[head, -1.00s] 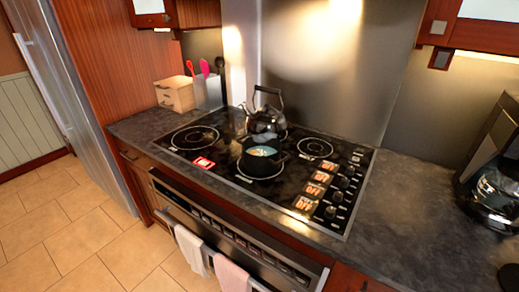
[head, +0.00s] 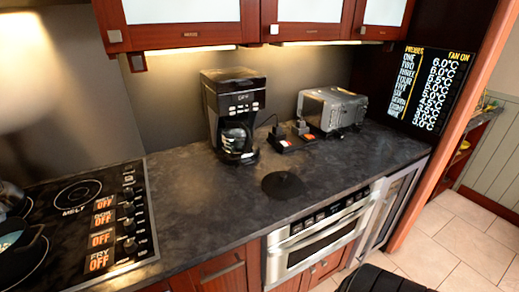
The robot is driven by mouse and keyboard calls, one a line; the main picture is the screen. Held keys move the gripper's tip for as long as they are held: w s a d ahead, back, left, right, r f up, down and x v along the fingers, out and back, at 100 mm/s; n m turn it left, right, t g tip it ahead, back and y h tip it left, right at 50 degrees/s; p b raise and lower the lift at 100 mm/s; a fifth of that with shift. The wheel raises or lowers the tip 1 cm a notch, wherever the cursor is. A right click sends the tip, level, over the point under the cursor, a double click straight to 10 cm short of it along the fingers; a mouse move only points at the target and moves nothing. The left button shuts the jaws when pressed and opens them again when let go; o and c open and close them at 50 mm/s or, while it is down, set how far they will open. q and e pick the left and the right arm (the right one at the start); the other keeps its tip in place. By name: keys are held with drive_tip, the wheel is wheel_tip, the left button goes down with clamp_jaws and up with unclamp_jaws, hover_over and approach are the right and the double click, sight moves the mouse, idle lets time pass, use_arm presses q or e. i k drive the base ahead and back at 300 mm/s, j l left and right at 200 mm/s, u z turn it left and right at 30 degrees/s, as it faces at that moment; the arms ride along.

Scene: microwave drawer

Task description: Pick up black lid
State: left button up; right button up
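A flat round black lid (head: 284,186) lies on the dark countertop, in front of the coffee maker and above the drawer appliance. Its colour is close to that of the counter, so details such as a knob are hard to make out. Neither of my grippers shows in the head view. A dark ribbed shape at the bottom edge, right of centre, is too cut off to identify.
A coffee maker (head: 233,115) stands behind the lid. The stovetop (head: 100,222) with a dark pot (head: 18,250) is at left. Counter around the lid is clear. A stainless drawer appliance (head: 318,235) sits below.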

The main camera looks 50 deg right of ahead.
sight(281, 185)
drive_tip(key=z, duration=1.65)
drive_tip(key=u, duration=2.15)
drive_tip(key=z, duration=0.45)
drive_tip(key=l+z, duration=0.15)
drive_tip(key=z, duration=0.7)
drive_tip(key=l+z, duration=0.15)
drive_tip(key=z, duration=0.3)
drive_tip(key=l+z, duration=0.1)
drive_tip(key=z, duration=0.35)
